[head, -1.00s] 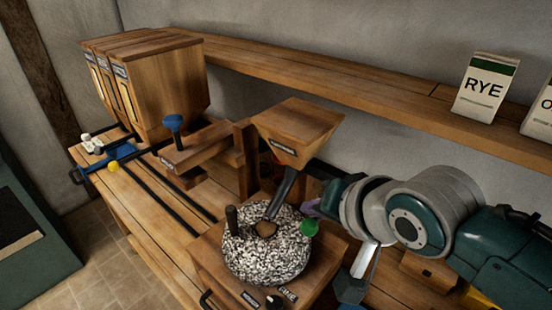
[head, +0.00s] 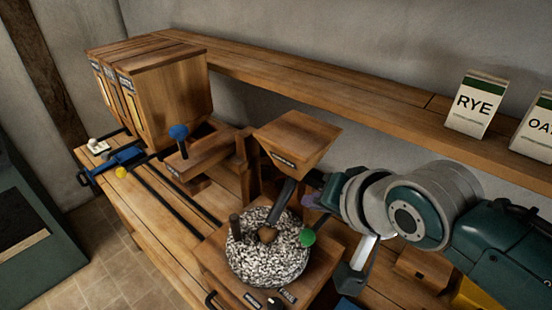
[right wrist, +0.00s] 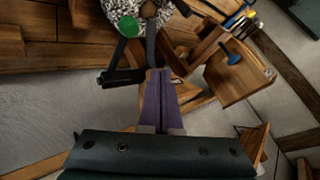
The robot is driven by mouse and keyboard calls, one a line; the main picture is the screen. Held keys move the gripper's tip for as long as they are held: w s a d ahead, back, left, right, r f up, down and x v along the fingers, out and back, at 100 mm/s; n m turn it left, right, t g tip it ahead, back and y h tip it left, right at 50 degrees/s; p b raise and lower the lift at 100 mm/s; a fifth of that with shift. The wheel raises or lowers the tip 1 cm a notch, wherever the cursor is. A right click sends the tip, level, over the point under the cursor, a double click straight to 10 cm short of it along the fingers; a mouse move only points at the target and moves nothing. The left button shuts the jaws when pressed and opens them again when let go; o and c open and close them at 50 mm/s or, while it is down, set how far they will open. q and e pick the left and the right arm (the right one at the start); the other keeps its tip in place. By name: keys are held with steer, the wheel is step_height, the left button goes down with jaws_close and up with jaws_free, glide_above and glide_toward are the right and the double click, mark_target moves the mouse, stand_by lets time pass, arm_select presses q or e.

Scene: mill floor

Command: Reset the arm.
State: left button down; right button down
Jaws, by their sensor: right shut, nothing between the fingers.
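My right arm comes in from the right in the head view. Its gripper (head: 311,201) has purple fingers and sits behind the speckled millstone, near its green knob (head: 307,237). In the right wrist view the purple fingers (right wrist: 158,75) are together with nothing between them. They point toward the mill, and the green knob (right wrist: 128,27) shows left of their tips. I cannot tell whether the fingertips touch any part of the mill. My left gripper is not in view.
The millstone (head: 266,262) stands on a wooden block below a hopper (head: 297,138). A wooden bin (head: 165,85) and a blue-knobbed lever (head: 179,132) stand left. A RYE bag (head: 476,104) is on the wall shelf (head: 330,92).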

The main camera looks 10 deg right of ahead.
stand_by(0.3)
steer(key=s+d+r+n+g+p, duration=0.1)
steer(key=s+r, duration=0.3)
steer(key=s, duration=0.4)
steer(key=s+d+r+n+g+h+p, duration=0.1)
steer(key=s+r+n+p, duration=0.3)
steer(key=s, duration=0.4)
steer(key=s+d+r+n+g+h+p, duration=0.1)
steer(key=s+d+r+n+g+p, duration=0.2)
steer(key=s, duration=0.6)
step_height(320, 180, up, 2)
steer(key=shift+d+r, duration=0.15)
